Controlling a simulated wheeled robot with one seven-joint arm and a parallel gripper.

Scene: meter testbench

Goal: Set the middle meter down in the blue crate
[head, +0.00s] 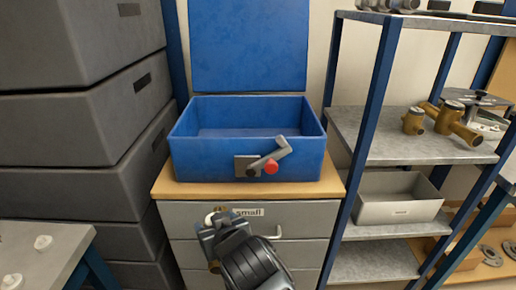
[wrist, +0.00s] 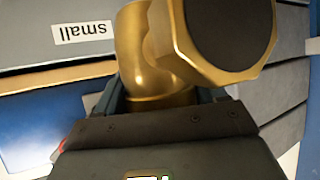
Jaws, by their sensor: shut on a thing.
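The blue crate (head: 247,159) stands on the wooden top of a grey drawer cabinet in the head view, with its lid raised behind it and its inside looking empty. My gripper (head: 217,226) is below and in front of the crate, before the cabinet's top drawer. It is shut on a brass meter, which fills the upper middle of the wrist view (wrist: 150,52). That meter shows a bent brass pipe and a wide collar with a dark round face. In the head view, my gripper mostly hides the meter.
Grey stacked bins (head: 85,125) stand close on the left. A blue-framed shelf (head: 360,130) on the right holds brass meters (head: 455,122) and a white bin (head: 398,210).

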